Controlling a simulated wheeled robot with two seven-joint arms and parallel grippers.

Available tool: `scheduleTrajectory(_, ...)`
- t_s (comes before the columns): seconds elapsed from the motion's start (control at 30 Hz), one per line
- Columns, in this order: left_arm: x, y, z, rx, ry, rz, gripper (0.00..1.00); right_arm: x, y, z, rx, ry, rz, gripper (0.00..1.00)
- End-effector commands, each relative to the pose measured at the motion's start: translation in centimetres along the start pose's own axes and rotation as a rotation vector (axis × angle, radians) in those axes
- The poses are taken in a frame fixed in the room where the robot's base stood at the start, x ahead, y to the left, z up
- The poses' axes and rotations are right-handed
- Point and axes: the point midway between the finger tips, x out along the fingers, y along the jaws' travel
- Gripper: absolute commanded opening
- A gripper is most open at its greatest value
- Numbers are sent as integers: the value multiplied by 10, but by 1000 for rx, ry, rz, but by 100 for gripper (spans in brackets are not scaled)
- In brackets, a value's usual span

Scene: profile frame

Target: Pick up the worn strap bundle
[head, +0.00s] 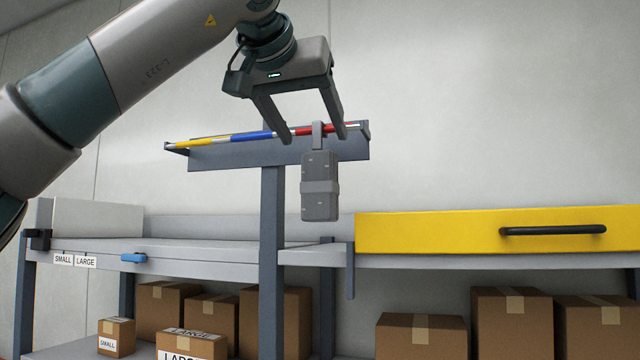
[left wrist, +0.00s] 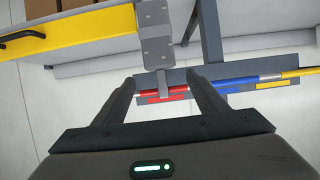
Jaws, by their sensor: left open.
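A grey strap bundle (head: 320,190), blocky with a band around its middle, hangs upright by a loop over a colored rail. It also shows in the left wrist view (left wrist: 155,30), top center, with its loop between my fingertips in the picture. My left gripper (head: 315,138) is open and empty, reaching down from above. Its two fingers (left wrist: 160,80) appear on either side of the loop, with no visible contact. How far the fingertips are from the loop in depth, I cannot tell. My right gripper is not in view.
The rail (head: 252,135), yellow, blue and red, lies along a grey shelf on a post (head: 272,220). A yellow drawer front (head: 440,232) with a black handle stands at right. A grey bench (head: 200,250) is at left. Cardboard boxes (head: 420,335) stand below.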

Motion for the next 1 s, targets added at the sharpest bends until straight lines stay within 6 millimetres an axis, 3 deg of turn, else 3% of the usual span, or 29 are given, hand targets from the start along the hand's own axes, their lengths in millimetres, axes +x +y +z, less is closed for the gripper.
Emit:
scheduleTrajectory(0.4,45,-2,0,-1,-3,0,66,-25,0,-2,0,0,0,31)
scheduleTrajectory(0.93,48,-2,1,-1,-1,0,66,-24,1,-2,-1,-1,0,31)
scheduleTrajectory(1.0,48,-2,1,-1,-1,0,51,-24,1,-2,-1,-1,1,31)
